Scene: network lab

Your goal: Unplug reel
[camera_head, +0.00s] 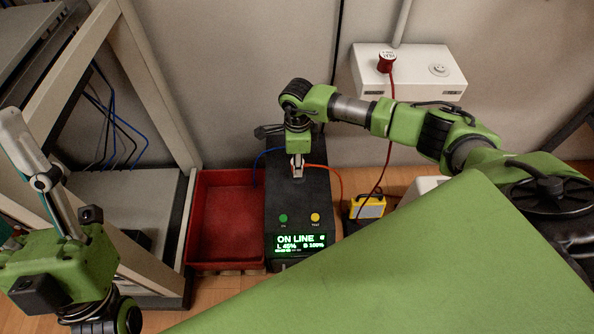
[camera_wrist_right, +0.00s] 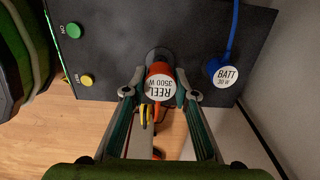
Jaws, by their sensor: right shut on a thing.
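The reel plug, with a white face marked REEL 3500 W and a red-orange body (camera_wrist_right: 160,85), sits between my right fingertips at the dark top of the power unit (camera_wrist_right: 110,60). Whether it is still seated in its socket cannot be told. My right gripper (camera_head: 297,163) is shut on it, pointing down over the unit (camera_head: 287,200). An orange cord (camera_head: 335,172) runs right from the plug towards a yellow box-like item (camera_head: 370,206) on the floor, perhaps the reel. My left gripper (camera_head: 22,140) is at the left edge, partly cut off, away from the unit.
A blue BATT plug (camera_wrist_right: 224,70) sits beside the reel plug. A red tray (camera_head: 226,215) stands left of the unit. A wall socket box (camera_head: 430,68) holds a red plug (camera_head: 387,62) with a hanging cord. A rack (camera_head: 140,95) stands at left, and a green surface (camera_head: 430,270) fills the lower right.

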